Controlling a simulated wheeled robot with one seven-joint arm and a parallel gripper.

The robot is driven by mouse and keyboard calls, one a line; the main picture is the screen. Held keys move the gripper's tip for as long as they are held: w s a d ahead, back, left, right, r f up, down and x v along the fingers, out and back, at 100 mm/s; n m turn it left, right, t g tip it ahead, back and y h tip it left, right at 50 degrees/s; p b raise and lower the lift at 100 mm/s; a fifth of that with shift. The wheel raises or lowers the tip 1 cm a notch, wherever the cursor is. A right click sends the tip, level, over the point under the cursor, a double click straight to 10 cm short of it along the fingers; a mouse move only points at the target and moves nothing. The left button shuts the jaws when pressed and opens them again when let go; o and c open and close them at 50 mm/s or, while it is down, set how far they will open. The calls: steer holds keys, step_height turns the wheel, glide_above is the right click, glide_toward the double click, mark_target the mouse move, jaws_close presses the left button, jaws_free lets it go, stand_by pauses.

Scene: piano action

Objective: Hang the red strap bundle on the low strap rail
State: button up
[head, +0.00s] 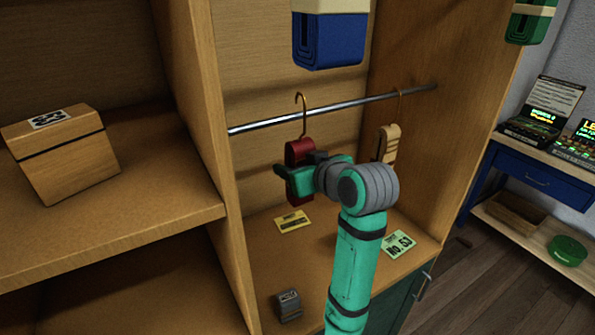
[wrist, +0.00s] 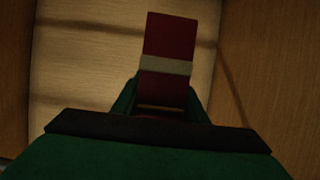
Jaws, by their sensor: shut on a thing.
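The red strap bundle (head: 299,152) is in my gripper (head: 290,180), inside the tall open compartment in the head view. Its brass hook points up and shows at the rail's height. I cannot tell whether the hook rests over the rail or is just beside it. In the wrist view the red bundle (wrist: 170,38) with a pale band stands between the green fingers, which are shut on it. The low strap rail (head: 345,109) is a metal rod across the compartment. My arm hides part of the bundle's lower half.
A tan strap bundle (head: 389,144) hangs at the rail's right end. A blue bundle (head: 328,42) hangs above. A yellow card (head: 292,222), a green card (head: 398,246) and a small grey block (head: 289,305) lie on the compartment floor. Wooden walls stand close on both sides.

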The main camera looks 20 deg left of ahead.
steer(key=shift+w+a+f, duration=0.2)
steer(key=shift+a+f, duration=0.05)
steer(key=shift+f, duration=0.5)
steer(key=shift+w+a+f, duration=0.2)
steer(key=shift+f, duration=0.5)
steer(key=o, duration=1.3)
steer(key=shift+f, duration=0.1)
steer(key=v, duration=1)
steer(key=shift+s+d+r, duration=0.2)
steer(key=shift+s+d, duration=0.05)
